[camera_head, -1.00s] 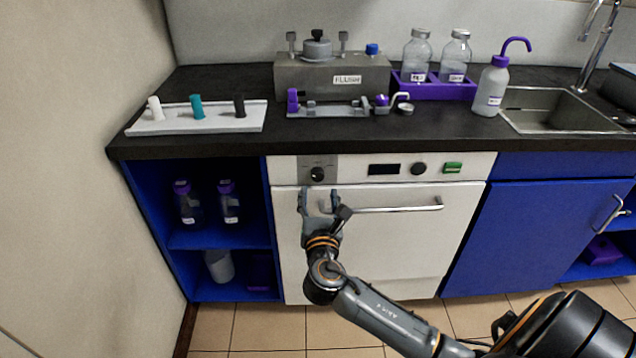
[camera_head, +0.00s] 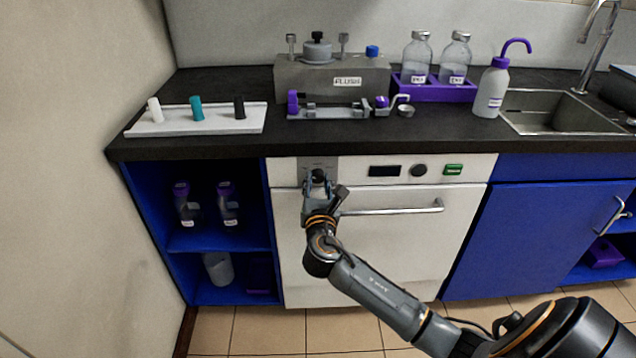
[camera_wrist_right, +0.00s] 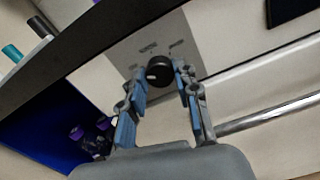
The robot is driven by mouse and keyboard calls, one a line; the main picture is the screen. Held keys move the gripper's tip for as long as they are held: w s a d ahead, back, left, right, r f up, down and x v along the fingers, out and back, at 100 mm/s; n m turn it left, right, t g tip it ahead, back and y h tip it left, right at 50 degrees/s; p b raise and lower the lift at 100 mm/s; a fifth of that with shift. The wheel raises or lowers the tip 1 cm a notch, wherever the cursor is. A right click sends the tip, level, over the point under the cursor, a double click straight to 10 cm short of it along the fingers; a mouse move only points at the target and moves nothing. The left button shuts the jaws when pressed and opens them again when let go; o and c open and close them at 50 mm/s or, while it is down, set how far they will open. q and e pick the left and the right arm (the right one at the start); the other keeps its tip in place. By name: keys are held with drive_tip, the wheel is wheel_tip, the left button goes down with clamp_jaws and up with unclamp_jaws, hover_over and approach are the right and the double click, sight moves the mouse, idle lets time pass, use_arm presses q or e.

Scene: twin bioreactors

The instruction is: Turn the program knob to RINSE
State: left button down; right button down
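The program knob (camera_head: 318,174) is a small round black knob on a grey panel (camera_head: 305,162) at the upper left of the white machine front. In the right wrist view the knob (camera_wrist_right: 159,71) has a light mark on its left side, and the small labels around it are too blurred to read. My right gripper (camera_head: 318,184) is at the knob from below. In the right wrist view its blue-padded fingers (camera_wrist_right: 162,84) are apart, one on each side of the knob's near edge; I cannot tell whether they touch it. My left gripper is not in view.
A metal handle bar (camera_head: 395,210) runs across the machine door, just right of my right gripper. The dark counter edge (camera_head: 400,148) overhangs above the panel.

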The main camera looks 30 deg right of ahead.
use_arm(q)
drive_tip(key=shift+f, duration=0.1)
use_arm(e)
drive_tip(key=shift+m, duration=0.4)
drive_tip(key=m, duration=0.5)
drive_tip(key=shift+m, duration=0.4)
drive_tip(key=shift+f+m, duration=0.1)
drive_tip(key=shift+m, duration=1.1)
drive_tip(key=shift+m+b, duration=0.45)
drive_tip(key=shift+m, duration=0.45)
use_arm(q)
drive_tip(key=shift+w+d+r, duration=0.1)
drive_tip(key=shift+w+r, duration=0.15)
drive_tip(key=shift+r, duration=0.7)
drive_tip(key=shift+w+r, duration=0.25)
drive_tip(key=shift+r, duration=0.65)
use_arm(e)
drive_tip(key=shift+m, duration=0.6)
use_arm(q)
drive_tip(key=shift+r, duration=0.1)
